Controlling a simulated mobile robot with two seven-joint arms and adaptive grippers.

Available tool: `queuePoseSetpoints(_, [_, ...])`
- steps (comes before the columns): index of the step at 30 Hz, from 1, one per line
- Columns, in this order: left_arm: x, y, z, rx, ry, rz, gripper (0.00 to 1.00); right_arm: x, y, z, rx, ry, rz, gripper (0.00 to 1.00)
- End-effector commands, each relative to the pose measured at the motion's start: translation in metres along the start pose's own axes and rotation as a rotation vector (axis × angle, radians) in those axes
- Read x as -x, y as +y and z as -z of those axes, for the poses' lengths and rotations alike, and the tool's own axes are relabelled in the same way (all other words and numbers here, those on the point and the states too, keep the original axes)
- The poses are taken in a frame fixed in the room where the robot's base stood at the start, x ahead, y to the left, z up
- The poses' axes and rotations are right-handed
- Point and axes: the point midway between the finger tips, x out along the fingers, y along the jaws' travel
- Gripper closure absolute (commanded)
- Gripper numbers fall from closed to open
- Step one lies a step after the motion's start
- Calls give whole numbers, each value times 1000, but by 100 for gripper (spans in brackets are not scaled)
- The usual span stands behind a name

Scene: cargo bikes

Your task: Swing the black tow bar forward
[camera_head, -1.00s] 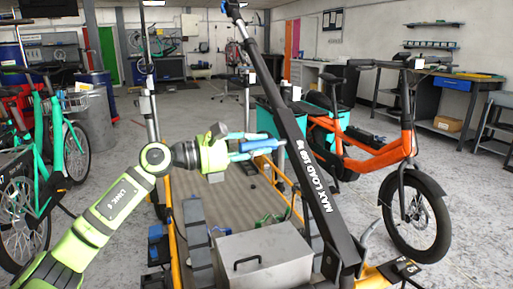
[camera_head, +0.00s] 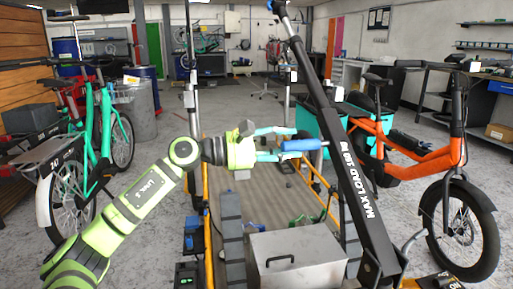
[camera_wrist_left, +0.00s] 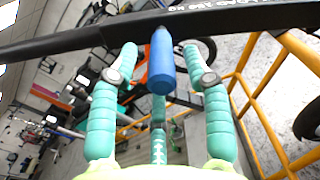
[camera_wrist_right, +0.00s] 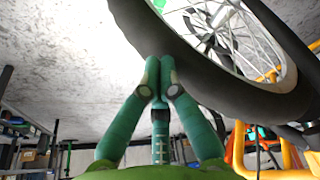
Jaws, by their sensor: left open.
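The black tow bar (camera_head: 333,130), marked "MAX LOAD 160 kg", rises at a slant from the front right of the yellow-framed cargo bed. A blue handle (camera_head: 303,145) sticks out from its left side. My left gripper (camera_head: 283,144) is at the handle's free end. In the left wrist view, the open teal fingers (camera_wrist_left: 165,62) stand on either side of the blue handle (camera_wrist_left: 161,68), with gaps visible, and the black bar (camera_wrist_left: 90,38) crosses just beyond. My right gripper (camera_wrist_right: 158,75) shows only in the right wrist view, its fingertips together and empty near a bike tyre (camera_wrist_right: 215,70).
A grey metal box (camera_head: 298,258) sits on the cargo bed at the front. An orange bike (camera_head: 420,160) stands close on the bar's right. Green bikes (camera_head: 85,150) stand at the left. Open floor (camera_head: 165,135) lies between those bikes and the bed.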

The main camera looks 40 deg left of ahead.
Motion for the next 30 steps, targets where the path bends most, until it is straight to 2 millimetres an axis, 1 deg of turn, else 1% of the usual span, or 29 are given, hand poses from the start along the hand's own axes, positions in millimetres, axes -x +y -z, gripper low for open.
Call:
queuePoseSetpoints(3, [20, -1, 2, 1, 7, 1, 51, 0, 0, 0, 1, -1, 0, 100])
queuePoseSetpoints(15, [71, 0, 0, 3, 0, 1, 51, 0, 0, -1, 1, -2, -1, 100])
queuePoseSetpoints(21, [85, 0, 0, 1, -1, 0, 51, 0, 0, -1, 1, -2, -1, 100])
queuePoseSetpoints(30, [89, 0, -1, 0, -1, 0, 51, 0, 0, -1, 1, -1, -1, 100])
